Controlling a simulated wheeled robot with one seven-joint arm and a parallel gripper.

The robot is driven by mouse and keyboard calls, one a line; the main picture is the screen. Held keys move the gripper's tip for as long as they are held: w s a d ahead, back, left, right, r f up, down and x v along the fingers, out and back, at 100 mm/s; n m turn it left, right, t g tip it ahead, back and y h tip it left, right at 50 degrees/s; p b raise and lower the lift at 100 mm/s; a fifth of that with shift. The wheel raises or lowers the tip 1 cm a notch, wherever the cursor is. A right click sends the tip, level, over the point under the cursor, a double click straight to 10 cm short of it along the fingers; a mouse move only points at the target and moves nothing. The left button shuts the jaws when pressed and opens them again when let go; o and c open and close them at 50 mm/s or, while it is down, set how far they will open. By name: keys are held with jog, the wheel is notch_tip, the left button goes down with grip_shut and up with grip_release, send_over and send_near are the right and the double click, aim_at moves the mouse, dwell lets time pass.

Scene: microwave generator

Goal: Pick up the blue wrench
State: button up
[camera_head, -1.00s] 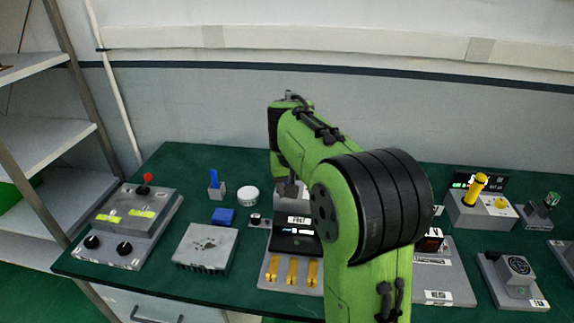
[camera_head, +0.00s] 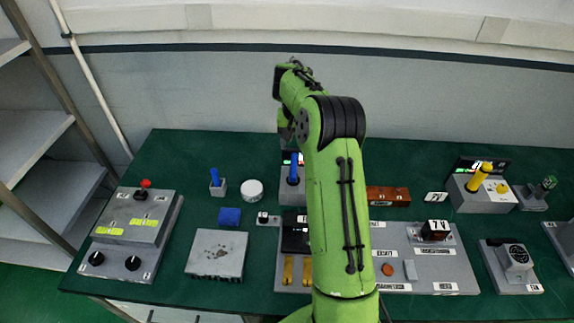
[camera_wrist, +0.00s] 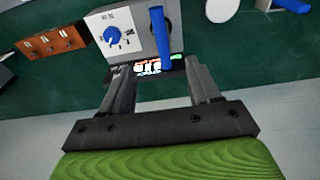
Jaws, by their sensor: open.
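No blue thing shows a clear wrench shape. One upright blue bar (camera_head: 214,176) stands in a small grey holder at the back left of the table. Another blue bar (camera_head: 294,170) stands at a grey device just below my gripper (camera_head: 286,132). In the wrist view this second bar (camera_wrist: 160,38) reaches down from the device toward the space between my fingers. My gripper (camera_wrist: 157,66) is open, with a finger on either side and nothing clearly between them. Which bar is the wrench, I cannot tell.
The device carries a blue knob (camera_wrist: 112,35) and a lit display (camera_wrist: 148,68). A white round container (camera_head: 252,190), a blue block (camera_head: 230,216) and a brown box (camera_head: 388,196) stand nearby. Panels crowd the front of the green table. Its back left strip is bare.

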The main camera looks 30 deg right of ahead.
aim_at(295, 166)
jog(key=f, duration=0.7)
jog(key=w+f, duration=0.1)
jog(key=f, duration=0.2)
jog(key=shift+d+f, duration=0.2)
jog(key=shift+d, duration=0.15)
jog(key=f, duration=0.3)
jog(key=w+f, duration=0.1)
jog(key=shift+d+f, duration=0.15)
jog(key=shift+f, duration=0.25)
jog(key=shift+s+r, duration=0.1)
jog(key=shift+s, duration=0.05)
jog(key=shift+c, duration=1)
grip_shut()
